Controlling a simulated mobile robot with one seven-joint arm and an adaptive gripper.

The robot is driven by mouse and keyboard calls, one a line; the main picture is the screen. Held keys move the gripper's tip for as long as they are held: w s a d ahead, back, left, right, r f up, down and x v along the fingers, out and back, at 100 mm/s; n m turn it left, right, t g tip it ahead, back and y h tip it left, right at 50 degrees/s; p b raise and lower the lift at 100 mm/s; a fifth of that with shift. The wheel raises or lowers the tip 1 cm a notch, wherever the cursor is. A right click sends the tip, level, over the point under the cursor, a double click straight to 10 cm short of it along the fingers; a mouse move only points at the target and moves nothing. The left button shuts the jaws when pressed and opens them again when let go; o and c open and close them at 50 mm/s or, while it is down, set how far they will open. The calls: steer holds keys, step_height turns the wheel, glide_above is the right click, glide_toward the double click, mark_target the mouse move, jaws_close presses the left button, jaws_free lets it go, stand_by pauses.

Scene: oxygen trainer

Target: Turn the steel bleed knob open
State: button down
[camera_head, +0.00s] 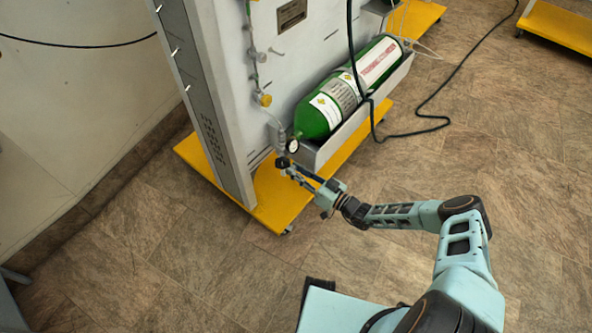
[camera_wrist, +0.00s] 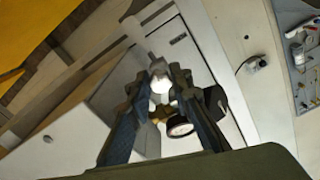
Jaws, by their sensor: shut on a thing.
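My gripper (camera_head: 285,163) is at the lower end of the pipework on the grey panel, just below a small round gauge (camera_head: 292,146). In the wrist view my gripper (camera_wrist: 160,78) has a finger on each side of a small bright metal part, which looks like the steel bleed knob (camera_wrist: 161,85). The fingers are closed on it. The gauge shows dark-rimmed in the wrist view (camera_wrist: 180,126), close beside the right finger. In the head view the knob is hidden by the gripper, and its turn angle cannot be told.
A green oxygen cylinder (camera_head: 313,118) lies in a grey tray (camera_head: 343,134) right of the gripper. A yellow knob (camera_head: 263,99) is higher on the panel (camera_head: 228,60). A yellow base (camera_head: 277,207) lies below. A black cable (camera_head: 440,118) hangs down onto the floor. Open floor lies in front.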

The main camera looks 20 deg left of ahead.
steer(key=shift+n, duration=0.3)
stand_by(0.4)
steer(key=c, duration=1.7)
jaws_free()
steer(key=shift+c, duration=0.2)
steer(key=shift+d, duration=0.1)
steer(key=v, duration=1.2)
